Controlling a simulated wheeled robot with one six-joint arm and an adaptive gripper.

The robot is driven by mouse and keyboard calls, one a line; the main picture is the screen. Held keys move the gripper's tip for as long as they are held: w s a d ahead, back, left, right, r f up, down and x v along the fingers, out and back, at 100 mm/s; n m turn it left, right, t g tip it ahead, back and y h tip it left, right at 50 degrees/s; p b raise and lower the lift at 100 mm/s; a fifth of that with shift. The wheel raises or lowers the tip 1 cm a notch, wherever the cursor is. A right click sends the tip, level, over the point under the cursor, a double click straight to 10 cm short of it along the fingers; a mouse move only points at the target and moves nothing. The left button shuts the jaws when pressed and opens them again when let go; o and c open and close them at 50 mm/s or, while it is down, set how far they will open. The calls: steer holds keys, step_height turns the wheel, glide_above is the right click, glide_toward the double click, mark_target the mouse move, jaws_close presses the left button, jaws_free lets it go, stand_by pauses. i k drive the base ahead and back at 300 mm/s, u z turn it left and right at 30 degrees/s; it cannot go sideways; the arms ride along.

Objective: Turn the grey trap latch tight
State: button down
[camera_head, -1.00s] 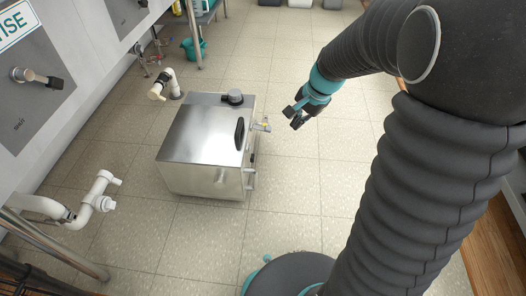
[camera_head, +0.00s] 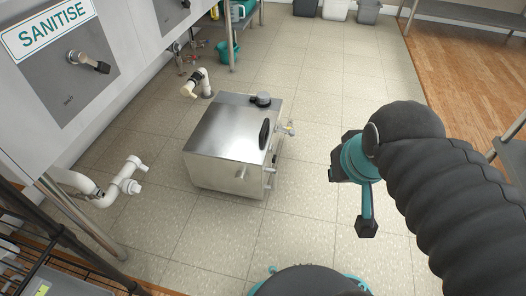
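The steel trap box (camera_head: 222,141) stands on the tiled floor left of centre. A dark round knob (camera_head: 261,99) sits on its lid near the back. A black oval handle (camera_head: 265,132) is on its right edge. A small pale fitting with a yellowish part (camera_head: 288,128) sticks out on the right side. I cannot tell for sure which of these is the grey latch. My gripper (camera_head: 352,190), teal and black, hangs to the right of the box, clearly apart from it. No object shows in it. The finger gap is not clear from this angle.
White drain pipes (camera_head: 120,182) stand at the left, with another pipe stub (camera_head: 198,84) behind the box. Basins with a SANITISE sign (camera_head: 47,30) line the left wall. A teal bucket (camera_head: 229,50) and bins (camera_head: 336,9) are at the back. The floor right of the box is clear.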

mark_target(291, 133)
steer(key=u, duration=0.25)
steer(key=k, duration=0.95)
steer(key=z, duration=0.4)
